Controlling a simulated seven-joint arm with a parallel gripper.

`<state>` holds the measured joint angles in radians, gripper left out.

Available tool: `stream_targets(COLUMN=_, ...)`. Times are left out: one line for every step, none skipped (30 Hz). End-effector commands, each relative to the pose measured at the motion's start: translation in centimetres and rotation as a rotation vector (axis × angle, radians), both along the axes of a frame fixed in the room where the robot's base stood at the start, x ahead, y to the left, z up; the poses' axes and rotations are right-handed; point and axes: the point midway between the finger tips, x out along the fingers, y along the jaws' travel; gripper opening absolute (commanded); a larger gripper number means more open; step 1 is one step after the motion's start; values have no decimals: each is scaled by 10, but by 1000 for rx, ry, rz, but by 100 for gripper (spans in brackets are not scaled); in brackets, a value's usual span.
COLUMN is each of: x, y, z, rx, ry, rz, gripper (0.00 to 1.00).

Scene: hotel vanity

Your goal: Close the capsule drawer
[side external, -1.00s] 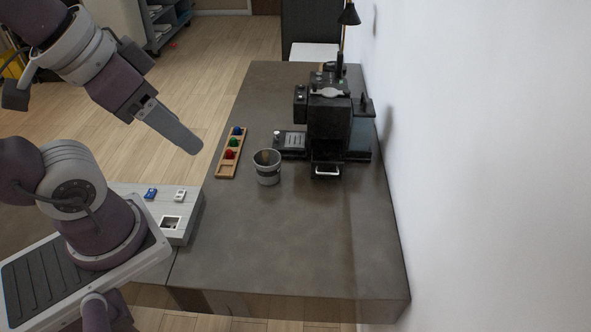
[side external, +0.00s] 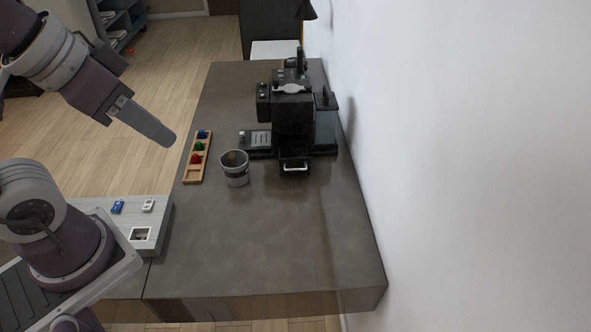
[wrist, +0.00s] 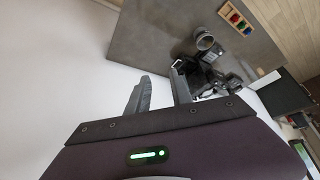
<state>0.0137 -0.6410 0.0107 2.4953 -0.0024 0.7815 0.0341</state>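The capsule drawer (side external: 294,163) is a dark drawer with a pale handle, low on the front of the black coffee machine (side external: 292,115). It sticks out from the machine. In the wrist view the machine (wrist: 215,78) is right of the fingers, and the drawer (wrist: 180,64) shows just beyond the right fingertip. My gripper (wrist: 162,82) has its two fingers apart with nothing between them. In the side view my gripper (side external: 168,140) is in the air left of the counter's wooden tray, well away from the drawer.
A grey cup (side external: 235,168) stands left of the drawer. A wooden tray (side external: 190,180) with coloured capsules lies further left on the dark counter (side external: 260,240). The counter in front of the drawer is clear. A white wall (side external: 450,170) rises at the right.

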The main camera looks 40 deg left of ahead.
Motion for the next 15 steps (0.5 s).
stream_targets(x=24, y=-1, z=-8, rx=7, ry=9, rz=-26, gripper=15)
stream_targets(x=43, y=-2, z=-14, rx=14, ry=4, rz=-48, gripper=9)
stream_targets(x=70, y=-3, z=-25, rx=28, ry=-4, rz=-78, gripper=1)
stream_targets(x=89, y=-4, z=-35, rx=41, ry=-14, rz=-100, gripper=0)
stream_targets(x=108, y=-5, z=-46, rx=55, ry=-22, rz=-122, gripper=0)
stream_targets(x=131, y=-6, z=-63, rx=78, ry=-35, rz=-150, gripper=0)
stream_targets(x=147, y=-6, z=-78, rx=97, ry=-42, rz=-171, gripper=0)
stream_targets(x=162, y=-7, z=-93, rx=117, ry=-51, rz=-194, gripper=0)
stream_targets(x=180, y=-7, z=-115, rx=147, ry=-63, rz=-223, gripper=0)
stream_targets(x=191, y=-7, z=-133, rx=172, ry=-72, rz=-247, gripper=0)
stream_targets(x=201, y=-7, z=-151, rx=198, ry=-81, rz=-271, gripper=0)
stream_targets(x=212, y=-7, z=-175, rx=233, ry=-92, rz=-303, gripper=0)
stream_targets(x=218, y=-7, z=-193, rx=260, ry=-100, rz=-329, gripper=0)
stream_targets(x=222, y=-6, z=-209, rx=285, ry=-109, rz=-353, gripper=0)
stream_targets(x=226, y=-6, z=-229, rx=318, ry=-119, rz=-383, gripper=0)
